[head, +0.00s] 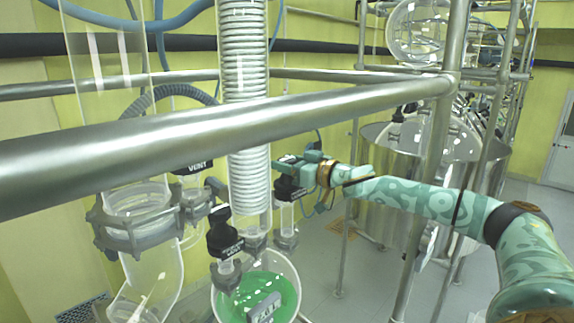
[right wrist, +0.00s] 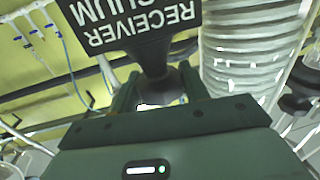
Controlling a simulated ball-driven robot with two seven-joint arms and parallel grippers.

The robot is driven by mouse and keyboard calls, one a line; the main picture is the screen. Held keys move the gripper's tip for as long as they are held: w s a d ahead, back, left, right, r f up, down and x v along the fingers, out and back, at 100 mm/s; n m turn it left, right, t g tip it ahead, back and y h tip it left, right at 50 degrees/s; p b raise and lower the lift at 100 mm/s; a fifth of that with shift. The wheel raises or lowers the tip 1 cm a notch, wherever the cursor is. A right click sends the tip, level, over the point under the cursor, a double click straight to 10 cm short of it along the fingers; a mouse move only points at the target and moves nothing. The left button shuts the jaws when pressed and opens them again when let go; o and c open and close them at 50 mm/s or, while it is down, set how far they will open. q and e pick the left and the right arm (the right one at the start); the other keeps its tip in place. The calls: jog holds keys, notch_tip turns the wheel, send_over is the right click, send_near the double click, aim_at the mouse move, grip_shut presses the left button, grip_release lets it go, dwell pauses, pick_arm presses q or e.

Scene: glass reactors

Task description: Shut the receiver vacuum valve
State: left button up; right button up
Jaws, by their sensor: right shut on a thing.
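The receiver vacuum valve is a black valve with a labelled block (head: 291,188) on a short glass neck, right of the glass coil column in the head view. Its black label (right wrist: 130,25) reads RECEIVER VACUUM, upside down, in the right wrist view. My right gripper (head: 291,166) reaches it from the right at the height of its top. In the right wrist view my right gripper (right wrist: 158,92) has its two fingers on either side of the dark handle below the label, shut on it. The handle is mostly hidden in the head view. My left gripper is not in view.
A thick steel rail (head: 240,122) crosses in front of the glassware. The coil column (head: 244,70) stands close left of the valve. A VENT valve (head: 197,167) and another black-labelled valve (head: 224,240) are nearby. Below is a vessel with green liquid (head: 280,287). A steel post (head: 432,150) stands right.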

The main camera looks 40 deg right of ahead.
jog(key=m+h+b, duration=0.1)
jog(key=h+b, duration=0.1)
jog(key=shift+f+m+h, duration=0.25)
jog(key=shift+m+h, duration=0.15)
jog(key=shift+m+h+b, duration=0.6)
jog(key=shift+h, duration=0.4)
jog(key=shift+r+m+h+b, duration=0.15)
jog(key=shift+m+h+b, duration=0.15)
jog(key=shift+m+h, duration=0.5)
jog(key=shift+r+m+h, duration=0.15)
jog(key=shift+m+h, duration=0.45)
jog(key=shift+h, duration=0.7)
jog(key=o, duration=1)
jog(key=shift+w, duration=0.1)
